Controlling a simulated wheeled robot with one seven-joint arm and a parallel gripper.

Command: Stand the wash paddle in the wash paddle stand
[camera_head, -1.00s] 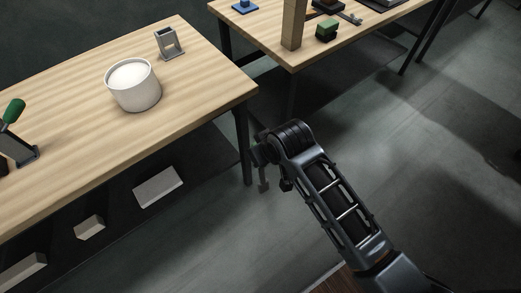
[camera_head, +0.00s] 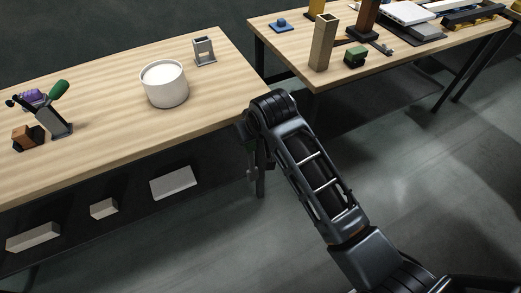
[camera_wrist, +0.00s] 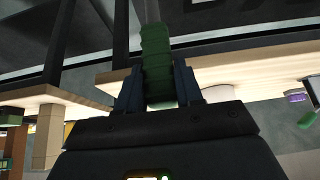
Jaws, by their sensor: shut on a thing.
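My gripper (camera_wrist: 160,90) is shut on a green ridged handle (camera_wrist: 157,52), which looks like that of the wash paddle; its other end is out of the wrist view. In the head view my gripper hangs at the right end of the left table, mostly hidden behind my arm, with a grey piece showing below it. A small grey upright holder (camera_head: 204,59), apparently the wash paddle stand, is empty at the table's back right.
A white tub (camera_head: 164,92) of white stuff stands in front of the empty holder on the wooden table (camera_head: 110,125). A purple item (camera_head: 35,97) and a brown block (camera_head: 28,138) lie left. A second table (camera_head: 290,62) carries a tall tan post (camera_head: 323,45).

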